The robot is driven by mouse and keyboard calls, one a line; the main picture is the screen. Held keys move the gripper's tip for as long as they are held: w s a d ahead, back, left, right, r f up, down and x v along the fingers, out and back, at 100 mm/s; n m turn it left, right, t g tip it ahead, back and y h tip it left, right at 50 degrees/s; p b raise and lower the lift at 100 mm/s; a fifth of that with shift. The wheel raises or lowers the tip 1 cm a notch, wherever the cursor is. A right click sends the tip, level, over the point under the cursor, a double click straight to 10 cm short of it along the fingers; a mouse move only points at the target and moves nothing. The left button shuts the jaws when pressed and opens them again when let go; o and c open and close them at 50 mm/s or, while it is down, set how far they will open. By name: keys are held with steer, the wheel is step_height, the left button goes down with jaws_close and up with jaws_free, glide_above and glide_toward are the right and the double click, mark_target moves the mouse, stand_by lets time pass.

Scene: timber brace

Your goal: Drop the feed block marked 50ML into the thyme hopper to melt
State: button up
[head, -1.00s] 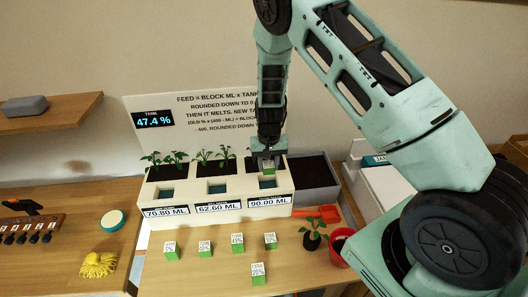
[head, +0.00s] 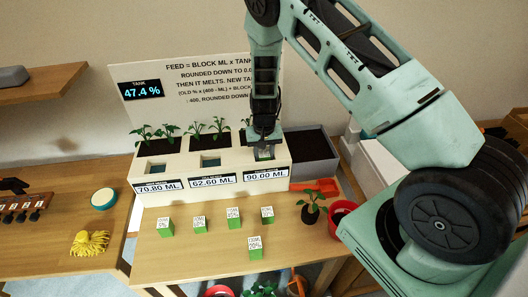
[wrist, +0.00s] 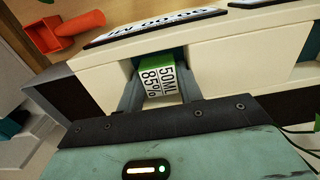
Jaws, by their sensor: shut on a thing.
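My gripper (head: 264,138) is shut on a green block with a white top (head: 264,154). In the wrist view the block (wrist: 160,80) reads 50ML and 85%, and it sits between the two fingers of my gripper (wrist: 160,92). The block is at the opening of the right-hand hopper, above the 90.00 ML label (head: 267,175). I cannot tell whether it touches the hopper walls. The other hoppers, labelled 70.80 ML (head: 158,187) and 62.60 ML (head: 212,180), have open square wells. No plant name is readable, so I cannot tell which is thyme.
Several green blocks (head: 234,220) stand on the table in front. The tank display (head: 142,91) reads 47.4 %. A potted seedling (head: 311,212), a red pot (head: 341,212) and an orange scoop (head: 326,185) are at right. A grey soil bin (head: 312,173) stands beside the hoppers.

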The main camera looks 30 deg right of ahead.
steer(key=o, duration=1.1)
steer(key=shift+c, duration=0.2)
steer(key=shift+w+r, duration=0.15)
steer(key=shift+r, duration=0.35)
step_height(320, 180, up, 16)
steer(key=b, duration=0.3)
steer(key=shift+r, duration=0.25)
steer(key=s+a+r+n+y+b, duration=0.1)
steer(key=s+a+r+n, duration=0.2)
steer(key=s+a, duration=0.55)
steer(key=s+a+r+n+y, duration=0.1)
steer(key=s+a+r+n, duration=0.2)
steer(key=s+a, duration=0.5)
steer(key=s+a+n, duration=0.2)
steer(key=s+n, duration=0.1)
steer(key=s, duration=0.4)
steer(key=s+a+r+n+h, duration=0.1)
steer(key=s+a+n, duration=0.1)
steer(key=s, duration=0.6)
steer(key=shift+s+r+n, duration=0.2)
steer(key=shift+s+n, duration=0.05)
steer(key=shift+n, duration=0.45)
